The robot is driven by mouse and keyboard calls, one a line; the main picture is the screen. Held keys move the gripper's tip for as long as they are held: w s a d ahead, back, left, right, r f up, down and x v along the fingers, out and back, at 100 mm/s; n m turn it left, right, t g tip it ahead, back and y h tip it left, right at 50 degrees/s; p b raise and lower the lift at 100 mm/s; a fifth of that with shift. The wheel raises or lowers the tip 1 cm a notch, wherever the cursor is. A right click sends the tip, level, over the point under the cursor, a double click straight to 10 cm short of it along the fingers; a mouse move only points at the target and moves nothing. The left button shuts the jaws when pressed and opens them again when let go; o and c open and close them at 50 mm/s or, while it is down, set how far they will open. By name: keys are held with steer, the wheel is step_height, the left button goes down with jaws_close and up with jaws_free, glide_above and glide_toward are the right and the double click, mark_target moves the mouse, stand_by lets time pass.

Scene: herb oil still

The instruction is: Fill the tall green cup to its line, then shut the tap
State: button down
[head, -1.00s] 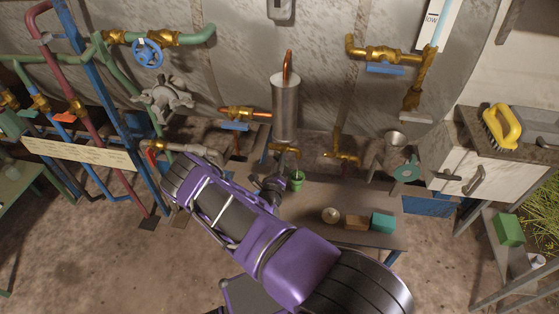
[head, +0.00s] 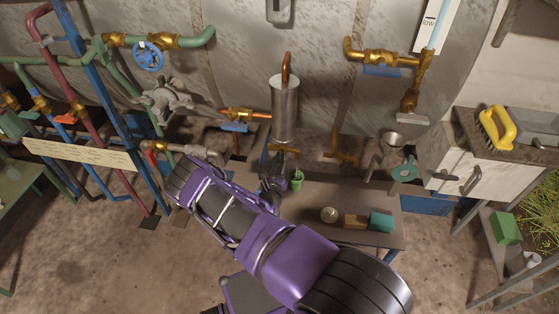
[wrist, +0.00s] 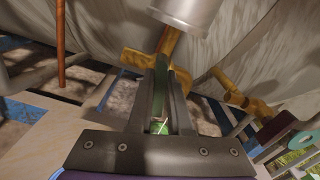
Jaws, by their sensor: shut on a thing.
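The green cup (head: 297,180) stands on the low bench below the brass tap (head: 284,149) of the metal cylinder. My gripper (head: 281,166) is at the tap, above and slightly left of the cup. In the wrist view my gripper (wrist: 160,75) is shut on the tap's dark handle, right under the brass tap body (wrist: 142,62). The green cup (wrist: 160,128) shows only as a small patch between the fingers. Its fill line and liquid level cannot be made out, and my arm hides part of the area.
The metal cylinder (head: 285,108) stands above the tap. A second brass tap (head: 342,157) is to the right. Pipes crowd the left.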

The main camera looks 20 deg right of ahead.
steer(key=c, duration=0.8)
jaws_free()
steer(key=shift+c, duration=0.2)
steer(key=shift+s+a, duration=0.1)
steer(key=v, duration=1.7)
steer(key=shift+p, duration=0.4)
steer(key=shift+s+a, duration=0.1)
stand_by(4.3)
